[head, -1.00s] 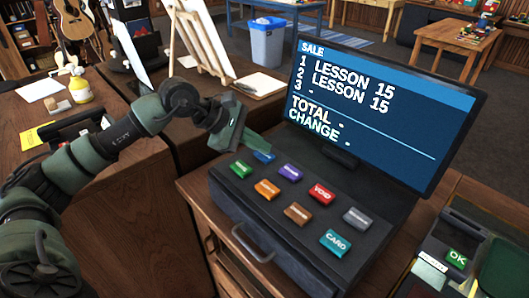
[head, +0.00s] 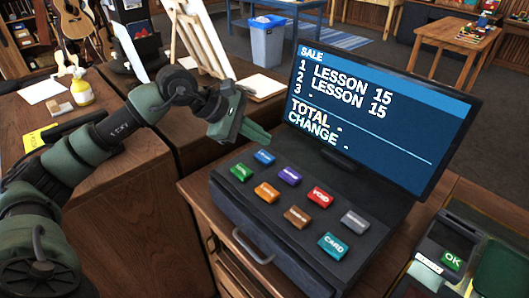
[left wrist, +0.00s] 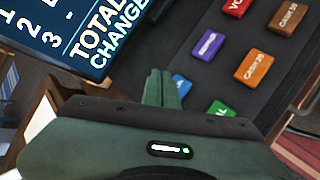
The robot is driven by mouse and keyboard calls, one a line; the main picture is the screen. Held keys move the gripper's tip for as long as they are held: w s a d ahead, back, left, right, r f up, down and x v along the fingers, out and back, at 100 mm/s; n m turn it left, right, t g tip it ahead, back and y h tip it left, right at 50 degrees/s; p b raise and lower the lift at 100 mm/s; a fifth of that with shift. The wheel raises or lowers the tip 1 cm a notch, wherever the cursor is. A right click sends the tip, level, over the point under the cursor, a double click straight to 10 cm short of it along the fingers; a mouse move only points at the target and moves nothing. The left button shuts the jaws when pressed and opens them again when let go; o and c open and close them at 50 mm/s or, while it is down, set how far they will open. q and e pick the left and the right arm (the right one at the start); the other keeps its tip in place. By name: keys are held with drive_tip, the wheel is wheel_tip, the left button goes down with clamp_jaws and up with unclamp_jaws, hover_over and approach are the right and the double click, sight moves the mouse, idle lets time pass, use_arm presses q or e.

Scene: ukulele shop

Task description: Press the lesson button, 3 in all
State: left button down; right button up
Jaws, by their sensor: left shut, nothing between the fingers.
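My left gripper (head: 266,136) is shut and empty. Its fingertips are above and just behind the blue button (head: 264,157) at the back of the register's key panel, with a gap between them. In the left wrist view the fingertips (left wrist: 160,78) partly cover the blue button (left wrist: 181,85). The blue button's label is too small to read, and so is that of the purple button (head: 290,175) beside it. The screen (head: 375,120) lists LESSON 15 on lines 1 and 2, with a dash on line 3. My right gripper is out of view.
Green (head: 241,172), orange (head: 266,191), red VOID (head: 320,197), brown (head: 297,216), grey (head: 354,222) and teal CARD (head: 333,246) buttons share the panel. The screen stands close behind the panel. A card terminal (head: 447,245) sits at the right.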

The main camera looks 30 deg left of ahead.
use_arm(q)
drive_tip(key=shift+r+p, duration=0.6)
drive_tip(key=shift+r, duration=0.85)
idle(1.4)
